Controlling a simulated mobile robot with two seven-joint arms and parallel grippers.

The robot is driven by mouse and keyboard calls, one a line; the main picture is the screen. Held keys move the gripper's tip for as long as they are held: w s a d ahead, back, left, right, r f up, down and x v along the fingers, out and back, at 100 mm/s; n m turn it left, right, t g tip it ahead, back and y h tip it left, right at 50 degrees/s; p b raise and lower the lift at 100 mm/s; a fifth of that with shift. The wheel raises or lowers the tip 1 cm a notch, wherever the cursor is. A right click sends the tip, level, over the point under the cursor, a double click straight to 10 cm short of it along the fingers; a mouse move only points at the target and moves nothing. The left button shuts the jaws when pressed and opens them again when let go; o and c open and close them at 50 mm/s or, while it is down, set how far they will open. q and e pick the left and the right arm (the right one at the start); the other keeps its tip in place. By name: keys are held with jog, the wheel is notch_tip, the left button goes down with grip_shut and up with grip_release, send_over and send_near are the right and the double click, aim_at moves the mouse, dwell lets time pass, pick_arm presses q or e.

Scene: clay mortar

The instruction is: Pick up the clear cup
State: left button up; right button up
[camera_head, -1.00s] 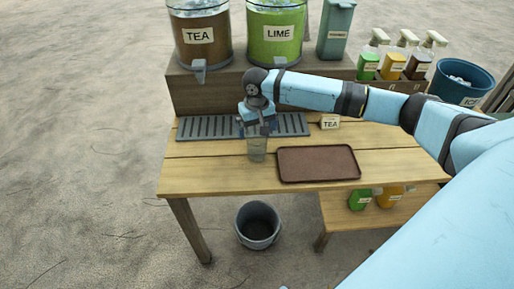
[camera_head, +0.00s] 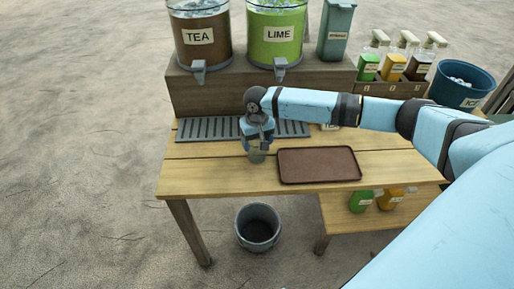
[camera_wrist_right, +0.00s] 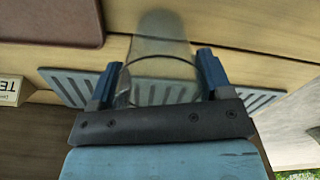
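The clear cup (camera_head: 257,156) stands on the wooden table, just left of the brown tray, and is partly hidden by my right gripper in the head view. My right gripper (camera_head: 258,146) is lowered over it from above. In the right wrist view the cup (camera_wrist_right: 160,52) lies between the two blue fingers of my right gripper (camera_wrist_right: 157,75). The fingers are apart, one on each side of the cup, and a gap seems to show beside it. My left gripper is not in view.
A brown tray (camera_head: 320,165) lies right of the cup. A slotted drip tray (camera_head: 207,128) is behind, below the tea dispenser (camera_head: 203,50) and lime dispenser (camera_head: 275,48). A grey bucket (camera_head: 258,228) stands on the ground in front. A TEA card also shows in the wrist view (camera_wrist_right: 10,90).

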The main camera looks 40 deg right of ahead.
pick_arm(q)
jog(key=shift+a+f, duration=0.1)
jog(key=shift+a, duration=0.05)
pick_arm(e)
jog(key=shift+r, duration=0.25)
notch_tip(320, 180, up, 18)
jog(key=p, duration=0.2)
jog(key=a+f+n, duration=0.1)
jog(key=a+n, duration=0.2)
jog(key=a, duration=0.9)
pick_arm(q)
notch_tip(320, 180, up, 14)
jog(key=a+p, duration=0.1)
jog(key=p, duration=1.4)
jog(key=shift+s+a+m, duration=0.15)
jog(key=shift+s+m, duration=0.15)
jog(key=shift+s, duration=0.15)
pick_arm(e)
jog(key=s+r, duration=1.1)
jog(key=shift+a, duration=0.2)
jog(key=shift+a+f, duration=0.1)
jog(key=shift+f, duration=0.05)
